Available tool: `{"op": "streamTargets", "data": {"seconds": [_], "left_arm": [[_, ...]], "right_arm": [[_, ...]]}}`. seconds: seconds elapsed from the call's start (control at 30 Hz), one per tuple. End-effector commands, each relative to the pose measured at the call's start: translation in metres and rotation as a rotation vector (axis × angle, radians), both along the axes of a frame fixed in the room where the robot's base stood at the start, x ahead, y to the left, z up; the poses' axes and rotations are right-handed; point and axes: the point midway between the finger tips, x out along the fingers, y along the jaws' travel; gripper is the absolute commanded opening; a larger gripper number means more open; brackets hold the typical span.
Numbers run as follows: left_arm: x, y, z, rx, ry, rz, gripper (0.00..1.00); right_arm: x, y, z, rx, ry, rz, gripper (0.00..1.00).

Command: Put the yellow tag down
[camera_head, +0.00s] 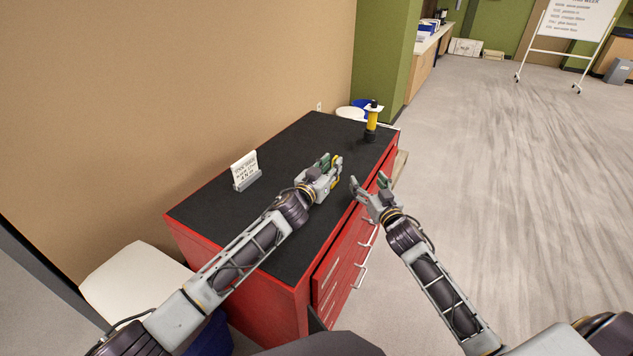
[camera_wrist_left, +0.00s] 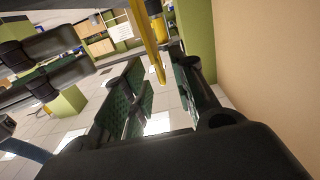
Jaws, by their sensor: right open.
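The yellow tag (camera_head: 335,182) shows as a small yellow piece at the fingers of my left gripper (camera_head: 331,172), above the black top of the red cabinet (camera_head: 240,215). In the left wrist view the yellow tag (camera_wrist_left: 151,45) is a narrow strip between the green-padded fingers (camera_wrist_left: 158,85). The left gripper appears shut on it; the fingers partly hide it in the head view. My right gripper (camera_head: 368,188) is open and empty, near the cabinet's front edge.
A yellow and black cylinder (camera_head: 371,120) stands at the far right corner. The black top between them is mostly clear. A tan wall (camera_head: 180,90) runs behind the cabinet.

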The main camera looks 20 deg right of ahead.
Motion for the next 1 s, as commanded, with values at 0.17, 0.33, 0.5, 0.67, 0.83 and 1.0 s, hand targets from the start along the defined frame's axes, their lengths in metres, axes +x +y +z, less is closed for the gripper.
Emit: {"op": "streamTargets", "data": {"seconds": [0.17,0.33,0.5,0.67,0.83,1.0], "left_arm": [[-0.005,0.008,-0.002,0.001,0.002,0.002,0.27],[-0.014,0.017,-0.001,0.000,0.001,0.001,0.27],[-0.022,0.026,-0.002,0.001,0.002,0.001,0.27],[-0.031,0.036,-0.002,0.001,0.002,0.001,0.27],[-0.040,0.046,-0.002,0.001,0.001,0.001,0.27],[-0.051,0.057,-0.002,0.000,0.003,0.000,0.27]], "right_arm": [[0.000,0.000,0.000,0.000,0.000,0.000,0.73],[0.000,0.000,0.000,0.000,0.000,0.000,0.73],[0.000,0.000,0.000,0.000,0.000,0.000,0.73],[0.000,0.000,0.000,0.000,0.000,0.000,0.73],[0.000,0.000,0.000,0.000,0.000,0.000,0.73],[0.000,0.000,0.000,0.000,0.000,0.000,0.73]]}}
